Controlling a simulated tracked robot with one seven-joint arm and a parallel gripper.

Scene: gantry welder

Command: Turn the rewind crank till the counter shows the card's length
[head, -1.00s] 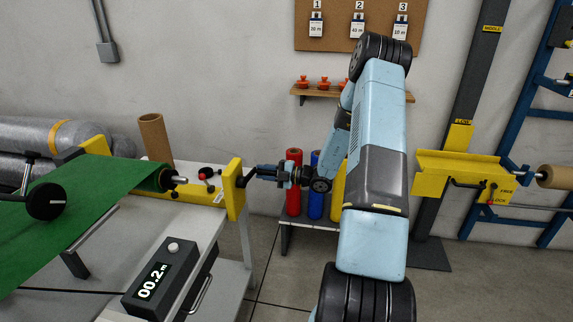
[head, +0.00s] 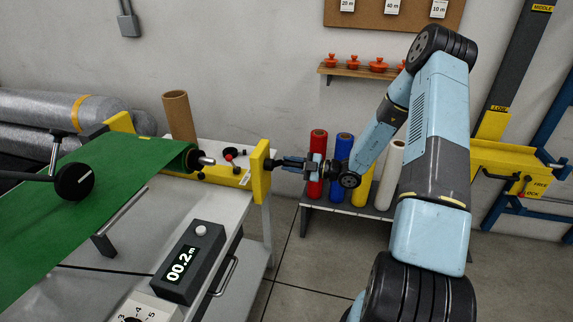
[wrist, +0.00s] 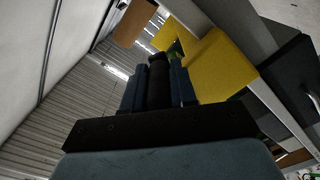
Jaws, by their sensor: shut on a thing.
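The counter (head: 188,262) is a dark box with a round button on top, and its lit display reads 00.2 m. The yellow end bracket (head: 260,172) stands at the right end of the roll of green cloth (head: 120,175). My gripper (head: 284,162) is just right of this bracket, at the crank. In the wrist view it is shut on the dark crank handle (wrist: 158,82), which lies between the two blue fingers beside the yellow bracket. Most of the crank arm is hidden. Length cards (head: 392,5) hang on the cork board, cut off by the top edge.
Red, blue, yellow and white rolls (head: 343,165) stand on a low rack behind my arm. A wooden shelf (head: 370,73) holds several orange knobs. A cardboard tube (head: 178,117) stands behind the bench. Floor right of the bench is clear.

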